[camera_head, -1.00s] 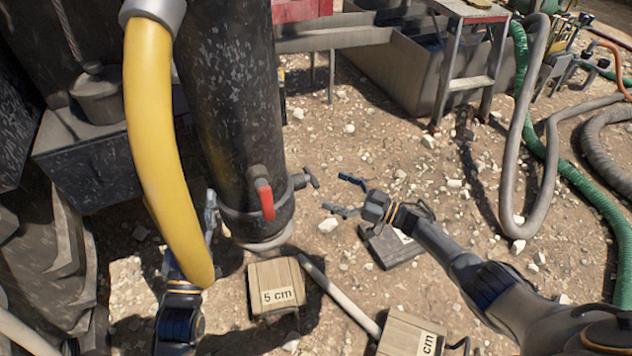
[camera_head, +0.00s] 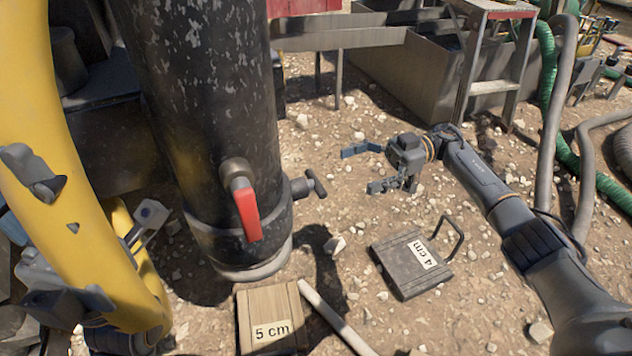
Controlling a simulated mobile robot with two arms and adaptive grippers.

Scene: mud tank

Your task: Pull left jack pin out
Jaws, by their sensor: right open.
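A T-handled pin (camera_head: 312,185) sticks out to the right from the lower part of the dark jack cylinder (camera_head: 215,110). It is seated in the collar there. My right gripper (camera_head: 359,169) is open and empty. Its two blue-tipped fingers point left towards the pin's handle, apart from it, with a short gap between. My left gripper (camera_head: 146,222) is at the lower left, beside and partly hidden by the yellow hose (camera_head: 55,130). Its grey parts show around the hose, and I cannot tell whether it is open or shut.
A red lever (camera_head: 247,212) is on the cylinder's front. A wooden block marked 5 cm (camera_head: 268,305), a dark block marked 4 cm (camera_head: 405,278) and a pale rod (camera_head: 335,318) lie on the stony ground. A metal trough (camera_head: 410,70) is behind.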

